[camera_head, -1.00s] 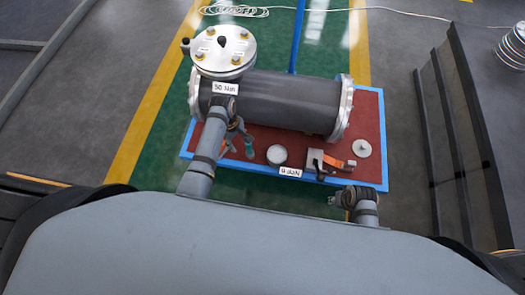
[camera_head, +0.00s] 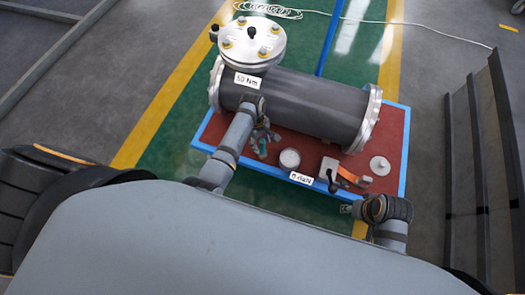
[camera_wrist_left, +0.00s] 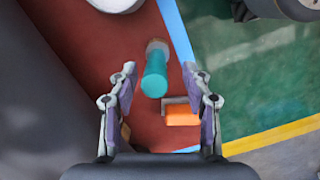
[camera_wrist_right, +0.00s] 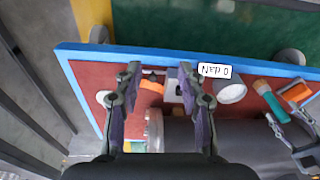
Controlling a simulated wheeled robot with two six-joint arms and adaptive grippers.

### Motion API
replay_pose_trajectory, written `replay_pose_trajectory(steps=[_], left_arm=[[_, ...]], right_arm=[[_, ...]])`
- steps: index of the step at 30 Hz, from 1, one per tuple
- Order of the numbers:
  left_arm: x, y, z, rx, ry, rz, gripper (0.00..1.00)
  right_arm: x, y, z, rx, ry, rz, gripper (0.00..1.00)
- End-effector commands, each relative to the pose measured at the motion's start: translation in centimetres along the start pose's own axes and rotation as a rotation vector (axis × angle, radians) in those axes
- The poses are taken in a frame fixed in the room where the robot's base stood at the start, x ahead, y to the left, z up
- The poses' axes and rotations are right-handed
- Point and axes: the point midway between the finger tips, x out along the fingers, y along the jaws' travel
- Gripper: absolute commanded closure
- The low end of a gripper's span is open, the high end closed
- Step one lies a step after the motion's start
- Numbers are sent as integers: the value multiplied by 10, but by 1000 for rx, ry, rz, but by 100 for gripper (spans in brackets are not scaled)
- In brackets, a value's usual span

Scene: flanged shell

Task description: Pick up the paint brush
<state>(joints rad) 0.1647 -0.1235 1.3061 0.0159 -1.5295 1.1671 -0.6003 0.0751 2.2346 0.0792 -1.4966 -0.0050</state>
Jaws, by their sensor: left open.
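The paint brush (camera_wrist_left: 154,78) has a teal body and a tan end. It lies on the red board between the fingertips of my open left gripper (camera_wrist_left: 159,82) as seen in the left wrist view; no contact shows. The brush also shows in the right wrist view (camera_wrist_right: 269,100), with my left gripper (camera_wrist_right: 292,125) beside it. In the head view my left gripper (camera_head: 265,135) is over the board, in front of the dark cylinder, and the brush (camera_head: 262,148) is small and partly hidden. My right gripper (camera_wrist_right: 160,72) is open and empty, above the board's near edge.
An orange tool (camera_wrist_left: 181,115) lies close to the brush. A round metal tin (camera_head: 290,159), a clamp with an orange strap (camera_head: 349,176) and a flanged disc (camera_head: 380,166) stand rightward. The flanged dark cylinder (camera_head: 305,105) rises behind. The board has a blue rim (camera_head: 403,150).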

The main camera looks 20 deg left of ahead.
Motion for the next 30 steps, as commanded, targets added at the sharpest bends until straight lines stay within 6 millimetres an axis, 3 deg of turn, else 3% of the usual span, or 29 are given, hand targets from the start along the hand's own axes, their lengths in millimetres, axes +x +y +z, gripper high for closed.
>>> replay_pose_trajectory(steps=[1, 6, 15, 26, 30], left_arm=[[16, 2, 1, 0, -2, -2, 51], [42, 4, 2, 0, -1, -3, 51], [44, 4, 2, 0, -1, -1, 51], [44, 4, 2, 0, -1, -2, 100], [44, 4, 2, 0, -1, -1, 100]], right_arm=[[9, -3, 3, -2, 18, -10, 60], [31, -10, -1, 0, 108, -39, 60], [31, -11, -4, 1, 132, -45, 60], [31, -11, -3, 1, 132, -44, 60], [31, -11, -3, 1, 131, -44, 60]])
